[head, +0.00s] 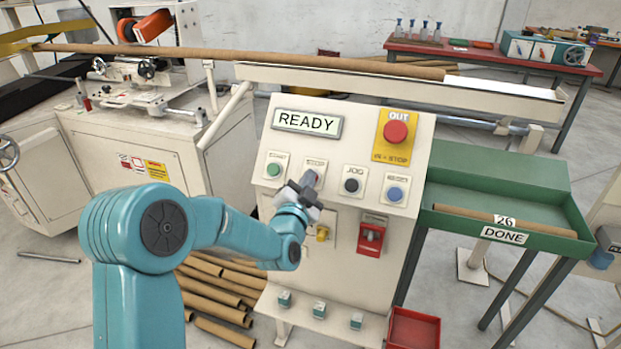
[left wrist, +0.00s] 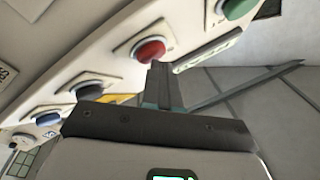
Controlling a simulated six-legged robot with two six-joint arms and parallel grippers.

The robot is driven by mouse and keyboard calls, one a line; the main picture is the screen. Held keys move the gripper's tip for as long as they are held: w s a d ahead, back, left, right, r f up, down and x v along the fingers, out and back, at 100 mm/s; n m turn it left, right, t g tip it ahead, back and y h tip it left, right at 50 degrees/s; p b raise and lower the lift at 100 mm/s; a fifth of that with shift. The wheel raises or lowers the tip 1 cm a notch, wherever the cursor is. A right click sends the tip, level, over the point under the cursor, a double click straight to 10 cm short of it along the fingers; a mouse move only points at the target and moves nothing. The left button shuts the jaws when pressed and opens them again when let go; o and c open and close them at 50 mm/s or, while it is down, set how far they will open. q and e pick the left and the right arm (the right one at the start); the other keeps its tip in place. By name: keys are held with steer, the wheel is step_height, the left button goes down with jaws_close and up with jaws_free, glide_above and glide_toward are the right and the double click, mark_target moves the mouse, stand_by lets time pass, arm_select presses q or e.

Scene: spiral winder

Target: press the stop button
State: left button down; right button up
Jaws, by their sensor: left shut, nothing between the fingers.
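The cream control panel (head: 345,130) has a row of round buttons under a READY display (head: 307,122). My left gripper (head: 310,180) is shut and empty, its tip in front of the second button from the left. In the head view the gripper hides that button and only its label plate shows. In the left wrist view this button is red (left wrist: 149,50), and the shut fingertips (left wrist: 158,68) are right at its lower edge. I cannot tell whether they touch it. My right gripper is not in view.
Beside it are a green button (head: 274,169), a black JOG button (head: 351,185) and a blue button (head: 394,194). A red emergency mushroom button (head: 396,131) sits above on yellow. A red switch (head: 371,235) is below. A green DONE tray (head: 500,233) stands right.

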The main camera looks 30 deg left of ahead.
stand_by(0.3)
arm_select(q)
steer(key=shift+s+d+r, duration=0.15)
steer(key=shift+s+r, duration=0.3)
steer(key=shift+s, duration=0.15)
steer(key=shift+s+d+r, duration=0.25)
steer(key=shift+s+r, duration=0.6)
steer(key=shift+s, duration=0.1)
steer(key=shift+s+d+r, duration=0.2)
steer(key=shift+s+r, duration=0.6)
steer(key=shift+s, duration=0.15)
